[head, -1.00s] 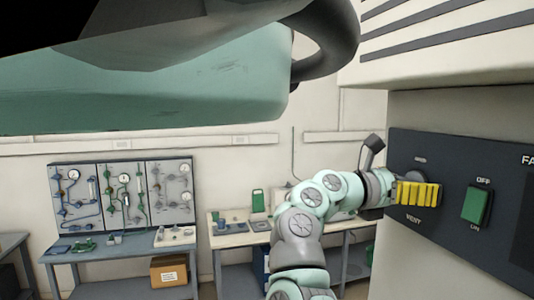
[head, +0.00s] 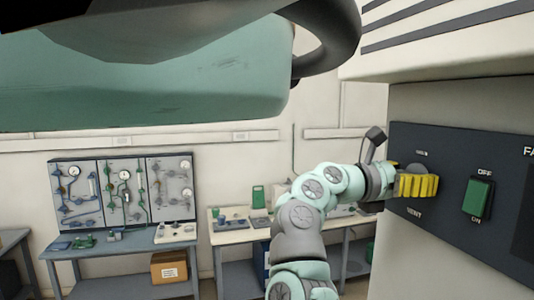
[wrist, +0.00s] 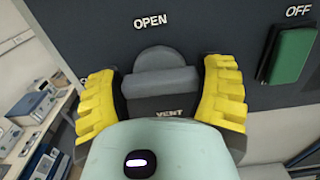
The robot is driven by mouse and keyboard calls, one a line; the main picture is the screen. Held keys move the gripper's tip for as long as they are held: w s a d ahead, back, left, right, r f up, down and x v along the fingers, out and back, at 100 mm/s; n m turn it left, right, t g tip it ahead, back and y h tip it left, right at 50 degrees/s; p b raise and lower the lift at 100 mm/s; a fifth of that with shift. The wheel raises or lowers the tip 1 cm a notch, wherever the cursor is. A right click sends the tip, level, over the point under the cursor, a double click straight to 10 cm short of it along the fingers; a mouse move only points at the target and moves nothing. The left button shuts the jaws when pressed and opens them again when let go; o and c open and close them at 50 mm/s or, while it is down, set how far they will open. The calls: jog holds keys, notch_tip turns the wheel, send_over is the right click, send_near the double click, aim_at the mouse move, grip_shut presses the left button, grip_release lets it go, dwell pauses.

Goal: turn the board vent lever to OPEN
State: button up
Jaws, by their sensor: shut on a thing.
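The grey vent lever (wrist: 160,82) is on the dark panel (wrist: 95,22), with its grey round hub showing just above it in the wrist view. My gripper (wrist: 162,92) is shut on the lever, one yellow finger on each side. The word OPEN is above the lever and VENT is below it, partly covered by my gripper. In the head view my gripper (head: 417,184) is at the panel and its fingers hide most of the lever. I cannot tell the lever's exact angle.
A green OFF/ON switch (head: 479,200) sits on the panel right of the lever. A workbench (head: 245,236) with small equipment stands behind my arm. A gauge board (head: 122,192) stands on a blue bench at the left. A large green-and-grey shape fills the top left.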

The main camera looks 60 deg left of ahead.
jog(key=shift+f+m+b, duration=0.3)
jog(key=shift+f+b, duration=0.05)
jog(key=shift+b, duration=0.85)
jog(key=shift+f+b, duration=0.1)
jog(key=shift+b, duration=0.8)
jog(key=m+b, duration=0.1)
jog(key=b, duration=0.2)
jog(key=shift+s, duration=0.1)
jog(key=m+b, duration=0.1)
jog(key=b, duration=0.2)
jog(key=shift+r+m+b, duration=0.2)
jog(key=shift+m+b, duration=1.2)
jog(key=shift+b, duration=0.2)
jog(key=shift+r+m+b, duration=0.15)
jog(key=shift+m+b, duration=0.35)
jog(key=shift+m, duration=0.4)
jog(key=m+b, duration=0.1)
jog(key=m, duration=0.3)
jog(key=shift+m+b, duration=0.3)
jog(key=m+b, duration=0.1)
jog(key=m, duration=0.4)
jog(key=shift+m, duration=0.4)
